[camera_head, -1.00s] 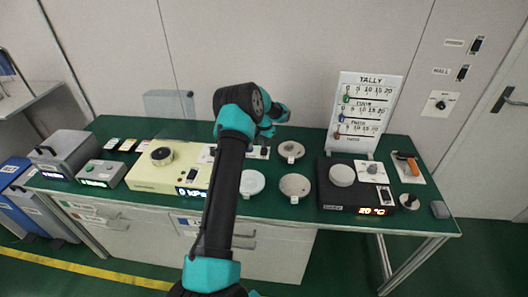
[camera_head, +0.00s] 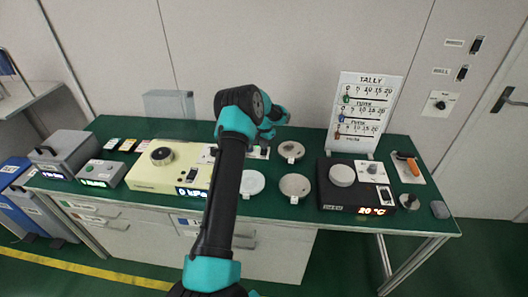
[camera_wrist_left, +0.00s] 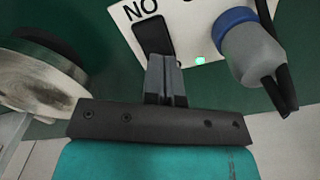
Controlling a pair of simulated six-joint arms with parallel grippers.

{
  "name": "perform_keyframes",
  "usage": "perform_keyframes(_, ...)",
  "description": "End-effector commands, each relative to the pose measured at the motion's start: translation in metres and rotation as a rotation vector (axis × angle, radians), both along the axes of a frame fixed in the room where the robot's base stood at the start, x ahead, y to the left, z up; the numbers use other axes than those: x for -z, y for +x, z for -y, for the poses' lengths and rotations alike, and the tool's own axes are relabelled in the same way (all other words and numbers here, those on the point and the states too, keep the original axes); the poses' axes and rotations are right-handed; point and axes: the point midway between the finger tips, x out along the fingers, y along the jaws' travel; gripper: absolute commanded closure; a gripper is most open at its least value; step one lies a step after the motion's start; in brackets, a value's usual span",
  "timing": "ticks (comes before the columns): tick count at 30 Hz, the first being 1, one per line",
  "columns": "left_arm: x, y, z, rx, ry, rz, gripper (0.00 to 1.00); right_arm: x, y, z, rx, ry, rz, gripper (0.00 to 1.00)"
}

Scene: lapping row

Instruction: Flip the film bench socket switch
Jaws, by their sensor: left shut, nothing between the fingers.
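The film bench socket is a white panel that shows in the left wrist view (camera_wrist_left: 188,22), with letters reading "NO" from this side. Its black rocker switch (camera_wrist_left: 152,34) is in the panel, and a small green light (camera_wrist_left: 200,60) glows beside it. A grey plug with a blue collar (camera_wrist_left: 252,50) sits at the panel's right. My left gripper (camera_wrist_left: 162,60) is shut and empty, its fingertips at the near end of the rocker; I cannot tell if they touch. In the head view the left gripper (camera_head: 265,136) is over the back of the bench, mostly hiding the socket (camera_head: 259,153).
Round discs (camera_head: 295,185) lie on the green bench (camera_head: 300,226) right of my arm. A cream instrument (camera_head: 150,178) stands left, a black hot plate (camera_head: 338,197) right. A tally board (camera_head: 362,112) stands behind. A metal disc (camera_wrist_left: 40,85) is close left of the fingers.

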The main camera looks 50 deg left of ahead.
Motion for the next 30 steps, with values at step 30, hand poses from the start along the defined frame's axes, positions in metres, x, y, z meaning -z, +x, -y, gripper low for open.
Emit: perform_keyframes(30, 0.0054, -0.0001, 0.0000, 0.000, 0.000, 0.000, 1.00, 0.0000, 0.0000, 0.0000, 0.000, 0.000, 0.000, 0.57)
